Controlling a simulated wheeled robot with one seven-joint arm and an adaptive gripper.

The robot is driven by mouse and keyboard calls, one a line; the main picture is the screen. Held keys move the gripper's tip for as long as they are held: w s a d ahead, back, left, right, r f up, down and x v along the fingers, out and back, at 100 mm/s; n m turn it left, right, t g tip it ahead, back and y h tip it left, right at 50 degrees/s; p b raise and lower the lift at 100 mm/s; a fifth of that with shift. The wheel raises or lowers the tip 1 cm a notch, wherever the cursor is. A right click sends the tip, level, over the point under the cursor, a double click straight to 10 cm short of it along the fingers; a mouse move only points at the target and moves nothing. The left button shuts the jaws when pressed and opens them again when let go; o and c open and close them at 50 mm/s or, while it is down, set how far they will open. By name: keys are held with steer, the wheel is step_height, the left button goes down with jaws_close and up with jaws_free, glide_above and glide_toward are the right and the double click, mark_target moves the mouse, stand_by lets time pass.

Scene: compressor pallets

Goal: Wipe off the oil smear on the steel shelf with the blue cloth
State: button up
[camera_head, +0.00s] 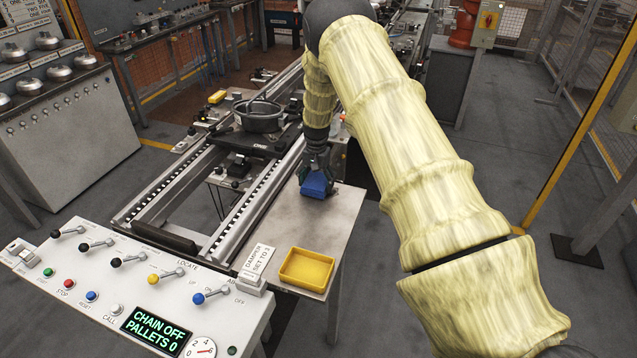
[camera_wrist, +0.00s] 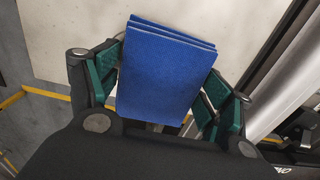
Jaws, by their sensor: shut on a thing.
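The blue cloth (camera_head: 316,186) is a folded pad at the far part of the steel shelf (camera_head: 318,224). My gripper (camera_head: 317,172) is shut on the cloth from above. In the wrist view the cloth (camera_wrist: 168,70) lies between the green finger pads of my gripper (camera_wrist: 165,90), with its folded layers showing at the top edge. The cloth is at or just above the shelf surface; I cannot tell whether it touches. I cannot make out a clear oil smear on the visible part of the shelf.
A yellow tray (camera_head: 307,270) sits on the near end of the shelf. The control panel (camera_head: 130,290) with coloured levers is at near left. The conveyor rail (camera_head: 225,225) runs along the shelf's left side.

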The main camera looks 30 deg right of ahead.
steer(key=o, duration=0.9)
step_height(320, 180, up, 12)
